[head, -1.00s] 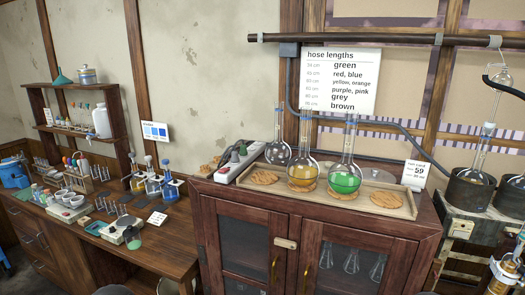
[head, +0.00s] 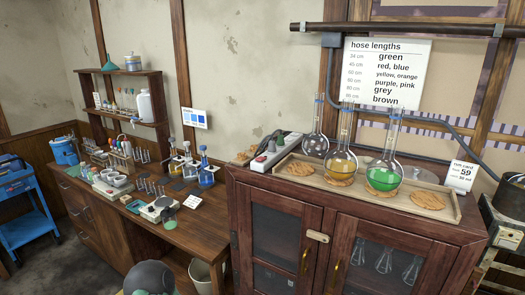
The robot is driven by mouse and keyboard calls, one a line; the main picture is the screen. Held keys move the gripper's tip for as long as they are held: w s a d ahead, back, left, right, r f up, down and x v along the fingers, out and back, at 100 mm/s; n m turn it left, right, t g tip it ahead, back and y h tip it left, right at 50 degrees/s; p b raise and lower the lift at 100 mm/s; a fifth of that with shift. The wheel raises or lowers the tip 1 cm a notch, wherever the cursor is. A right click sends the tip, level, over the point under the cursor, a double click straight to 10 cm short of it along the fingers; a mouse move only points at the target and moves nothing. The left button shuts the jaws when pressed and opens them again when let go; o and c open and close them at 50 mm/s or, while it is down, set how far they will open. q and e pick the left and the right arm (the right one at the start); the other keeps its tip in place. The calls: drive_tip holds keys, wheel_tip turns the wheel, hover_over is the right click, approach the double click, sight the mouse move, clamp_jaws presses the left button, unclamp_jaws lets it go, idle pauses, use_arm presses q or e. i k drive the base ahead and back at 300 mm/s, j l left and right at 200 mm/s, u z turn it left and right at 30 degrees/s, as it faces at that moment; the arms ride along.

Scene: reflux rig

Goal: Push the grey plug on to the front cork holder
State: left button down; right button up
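A pale power strip (head: 275,152) lies on the left end of the cabinet top. A small dark grey plug (head: 271,146) stands on it, with a green piece beside it and a red spot at its near end. Small cork pieces (head: 244,157) lie just left of the strip; I cannot tell which is the front holder. Round cork rings also sit in the wooden tray: one empty at the left (head: 300,169), one empty at the right (head: 427,200), and others under the yellow and green flasks. Neither of my grippers is in view.
Tall flasks with yellow (head: 341,163) and green (head: 384,178) liquid and a clear flask (head: 316,144) stand close right of the strip. The lower bench (head: 170,233) at left is crowded with glassware. A blue cart (head: 25,215) stands at far left.

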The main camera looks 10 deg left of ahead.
sight(271, 149)
drive_tip(key=i+j, duration=0.1)
drive_tip(key=j, duration=0.25)
drive_tip(key=i+j, duration=0.15)
drive_tip(key=j, duration=0.25)
drive_tip(key=i+j, duration=0.1)
drive_tip(key=j, duration=0.25)
drive_tip(key=i+j, duration=0.15)
drive_tip(key=j, duration=0.2)
drive_tip(key=z, duration=1.25)
